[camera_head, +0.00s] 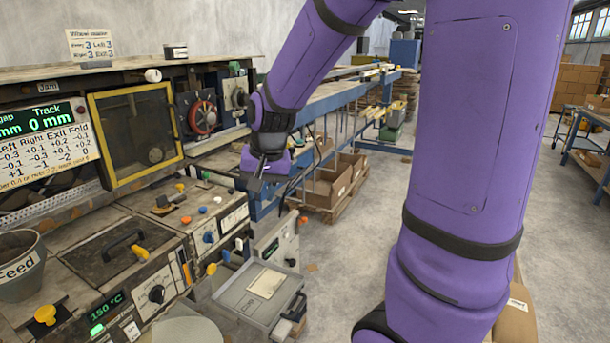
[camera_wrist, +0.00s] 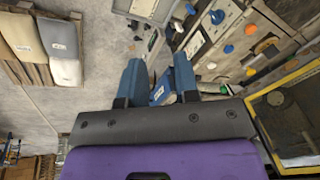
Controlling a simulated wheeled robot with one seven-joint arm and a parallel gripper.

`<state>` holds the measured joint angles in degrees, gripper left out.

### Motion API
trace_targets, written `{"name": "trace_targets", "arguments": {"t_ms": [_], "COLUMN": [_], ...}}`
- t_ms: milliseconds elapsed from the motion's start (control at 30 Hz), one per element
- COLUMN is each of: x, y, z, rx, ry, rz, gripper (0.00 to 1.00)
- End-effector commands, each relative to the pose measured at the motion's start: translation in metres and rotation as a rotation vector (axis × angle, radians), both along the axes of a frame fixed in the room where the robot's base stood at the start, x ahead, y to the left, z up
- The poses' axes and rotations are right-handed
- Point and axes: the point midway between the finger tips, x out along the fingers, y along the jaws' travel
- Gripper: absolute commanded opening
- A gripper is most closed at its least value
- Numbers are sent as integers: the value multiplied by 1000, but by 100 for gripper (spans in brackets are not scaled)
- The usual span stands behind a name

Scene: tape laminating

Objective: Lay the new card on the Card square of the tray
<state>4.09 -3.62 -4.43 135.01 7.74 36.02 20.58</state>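My gripper (camera_head: 258,184) hangs at the end of the arm, in front of the machine and above the floor gap beside the blue conveyor frame. In the wrist view its two blue fingers (camera_wrist: 157,76) are spread apart, with floor showing between them. A small blue part with a white label shows low between the fingers; I cannot tell whether it is behind them. A grey tray-like box (camera_head: 236,300) at the lower middle bears a pale sheet (camera_head: 266,284). The box also shows at the wrist view's top edge (camera_wrist: 174,11). No Card square can be made out, and I cannot identify the new card.
The machine's control panel (camera_head: 233,219) with coloured knobs stands left of the gripper. A yellow-framed window (camera_head: 91,124) and a Feed bucket (camera_head: 19,270) are farther left. The conveyor (camera_head: 335,100) runs back, with cartons (camera_head: 326,190) beneath.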

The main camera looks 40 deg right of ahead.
Motion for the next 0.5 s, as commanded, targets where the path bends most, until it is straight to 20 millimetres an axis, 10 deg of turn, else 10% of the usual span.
{"name": "trace_targets", "arguments": {"t_ms": [500], "x": [-129], "y": [38], "z": [98], "rx": [-155], "ry": [-177], "rz": [406], "gripper": [29]}}
